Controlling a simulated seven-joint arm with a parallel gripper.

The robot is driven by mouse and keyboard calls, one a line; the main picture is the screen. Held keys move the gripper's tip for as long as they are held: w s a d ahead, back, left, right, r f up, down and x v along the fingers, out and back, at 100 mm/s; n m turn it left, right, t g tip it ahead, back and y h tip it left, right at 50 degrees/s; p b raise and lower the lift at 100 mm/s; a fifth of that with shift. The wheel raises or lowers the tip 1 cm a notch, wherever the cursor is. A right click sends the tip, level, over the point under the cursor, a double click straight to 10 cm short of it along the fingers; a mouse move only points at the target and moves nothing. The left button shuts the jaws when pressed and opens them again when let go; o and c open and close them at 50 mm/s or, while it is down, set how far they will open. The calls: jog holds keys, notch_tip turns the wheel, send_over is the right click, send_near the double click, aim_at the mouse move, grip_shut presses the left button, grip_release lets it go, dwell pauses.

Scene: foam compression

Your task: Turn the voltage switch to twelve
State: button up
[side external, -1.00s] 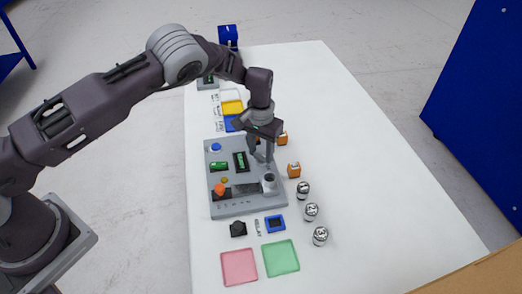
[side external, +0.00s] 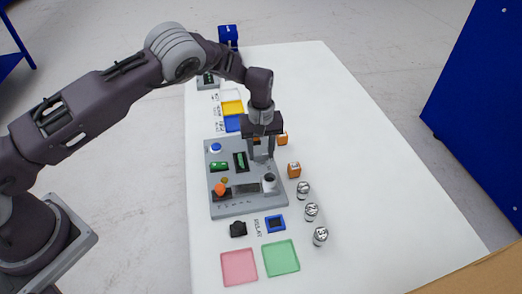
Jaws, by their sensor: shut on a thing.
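The grey control panel (side external: 222,207) lies on the white table, with the voltage switch at its far right corner. My gripper (side external: 261,157) points down at that corner and is shut on the switch. The fingers hide most of the switch, so its pointer and the voltage marks cannot be read.
The panel also carries a blue button (side external: 215,147), a green part (side external: 219,166), an orange knob (side external: 220,188) and a grey cylinder (side external: 269,182). Orange blocks (side external: 294,170) and numbered metal cylinders (side external: 311,212) stand to the right. Pink (side external: 239,267) and green (side external: 281,258) trays lie in front.

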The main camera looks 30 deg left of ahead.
jog(key=shift+s+n, duration=0.1)
jog(key=shift+n, duration=0.2)
jog(key=o, duration=1.4)
notch_tip(320, 180, up, 7)
jog(key=shift+r, duration=0.1)
